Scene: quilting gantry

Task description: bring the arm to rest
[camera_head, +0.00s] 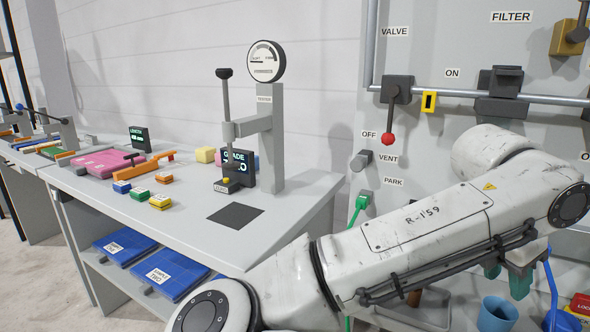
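My white arm (415,232), marked R-159, spans the lower right of the head view. It rises from the bottom left to a bend at the right edge, then folds back behind itself. My gripper (506,278) shows below the arm, pointing down, with its upper part hidden behind the arm. Its two teal fingertips stand apart, with nothing seen between them. It is in front of the wall panel and above a blue cup (497,314).
A grey workbench (110,200) at the left bears a gauge stand (270,140), small coloured blocks (140,193) and a pink item (105,162). A wall panel at the right carries a red-knobbed valve lever (388,138), a pipe and a green park handle (360,205).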

